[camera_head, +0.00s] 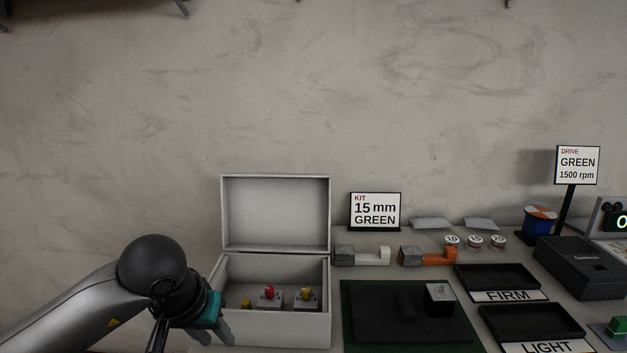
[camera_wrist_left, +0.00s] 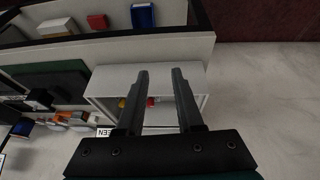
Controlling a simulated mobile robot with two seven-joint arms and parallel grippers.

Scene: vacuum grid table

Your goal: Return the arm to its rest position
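My left gripper (camera_head: 216,334) is low at the left front corner of an open white box (camera_head: 275,328) in the head view. In the left wrist view the two dark fingers (camera_wrist_left: 160,76) stand apart with nothing held between them. The box (camera_wrist_left: 108,78) lies beyond the fingers there. Inside the box in the head view are a red-topped piece (camera_head: 269,293), a yellow-topped piece (camera_head: 306,295) and another yellow piece (camera_head: 246,304). My right gripper is in neither view.
Right of the box are a dark mat (camera_head: 360,325) with a silver-topped block (camera_head: 440,299), a "15 mm GREEN" sign (camera_head: 375,210), and black trays marked FIRM (camera_head: 497,276) and LIGHT (camera_head: 530,322). The box lid (camera_head: 275,212) stands open. Space above the table is clear.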

